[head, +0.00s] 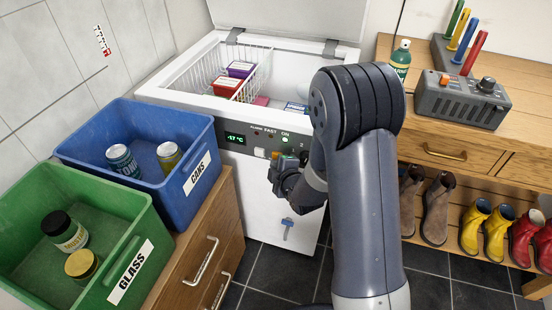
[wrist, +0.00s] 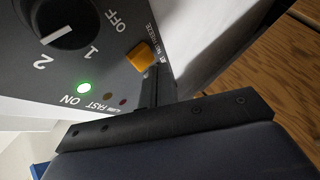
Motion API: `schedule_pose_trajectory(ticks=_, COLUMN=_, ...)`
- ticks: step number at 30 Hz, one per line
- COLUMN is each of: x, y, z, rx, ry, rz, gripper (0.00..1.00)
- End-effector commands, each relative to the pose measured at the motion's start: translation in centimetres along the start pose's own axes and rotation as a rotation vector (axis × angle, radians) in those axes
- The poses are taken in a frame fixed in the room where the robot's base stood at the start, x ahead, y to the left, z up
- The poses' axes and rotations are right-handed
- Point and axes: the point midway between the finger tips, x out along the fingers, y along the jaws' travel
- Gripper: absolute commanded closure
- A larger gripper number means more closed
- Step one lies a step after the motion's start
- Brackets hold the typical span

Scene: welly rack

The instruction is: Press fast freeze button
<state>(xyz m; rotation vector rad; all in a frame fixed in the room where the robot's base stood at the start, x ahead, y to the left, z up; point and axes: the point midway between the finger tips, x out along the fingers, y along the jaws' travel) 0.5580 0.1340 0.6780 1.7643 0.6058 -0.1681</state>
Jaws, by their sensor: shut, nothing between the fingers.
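The freezer's control panel (head: 245,142) faces me in the head view, with its lit temperature display on the left. In the wrist view an orange button (wrist: 139,57) sits on the panel (wrist: 95,62), upside down in the picture. My gripper (head: 279,168) is in front of the panel, below the indicator lights. Its closed fingers (wrist: 154,85) point at the panel close beside the orange button; I cannot tell whether they touch it. The green ON light (wrist: 83,88) is lit; the FAST light (wrist: 108,101) looks dim.
A black dial (wrist: 62,20) is near the button. The chest freezer's lid (head: 290,18) is open. Blue (head: 150,120) and green (head: 95,180) bins stand at left on a wooden cabinet (head: 205,240). A bench (head: 440,125) with boots beneath stands at right.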

Motion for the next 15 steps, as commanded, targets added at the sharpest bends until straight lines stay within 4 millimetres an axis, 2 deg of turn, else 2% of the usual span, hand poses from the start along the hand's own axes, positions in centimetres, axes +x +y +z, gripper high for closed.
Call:
schedule_pose_trajectory(ticks=5, x=-0.5, y=-0.5, z=-0.5, rx=-0.001, ry=0.002, rz=-0.001, gripper=1.0)
schedule_pose_trajectory(ticks=15, x=-2.9, y=-2.3, z=-2.2, rx=0.0, ry=0.003, rz=0.0, gripper=1.0)
